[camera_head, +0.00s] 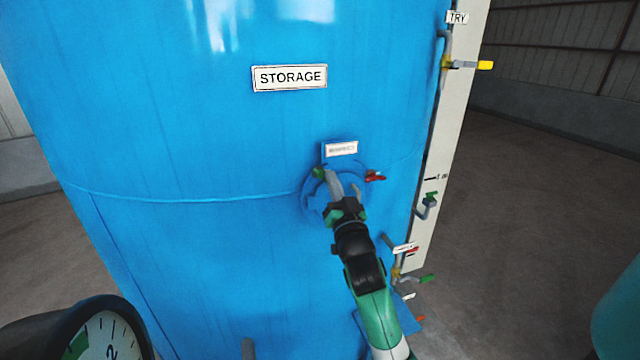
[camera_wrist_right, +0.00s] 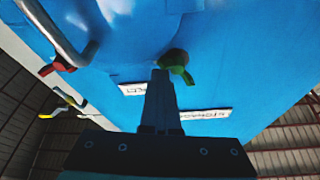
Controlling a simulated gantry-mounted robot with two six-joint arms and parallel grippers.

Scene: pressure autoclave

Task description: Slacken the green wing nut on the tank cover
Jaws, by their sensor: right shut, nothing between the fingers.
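The blue tank's round cover (camera_head: 310,201) sits on the front wall under a small label. The green wing nut (camera_head: 318,172) is at the cover's upper left rim and shows closer in the right wrist view (camera_wrist_right: 177,62). My right gripper (camera_head: 329,174) reaches up from below; its fingers (camera_wrist_right: 160,78) are shut and empty. The fingertips are right beside the green wing nut in the picture; I cannot tell whether they touch it. A red wing nut (camera_head: 375,176) is at the cover's right. My arm hides the cover's lower part. My left gripper is not in view.
A grey bar handle (camera_wrist_right: 72,38) stands out from the cover near the red nut. Valves with yellow (camera_head: 485,65), green (camera_head: 431,197) and red levers line the tank's right side. A dark pressure gauge (camera_head: 100,335) is at lower left. The wall left of the cover is clear.

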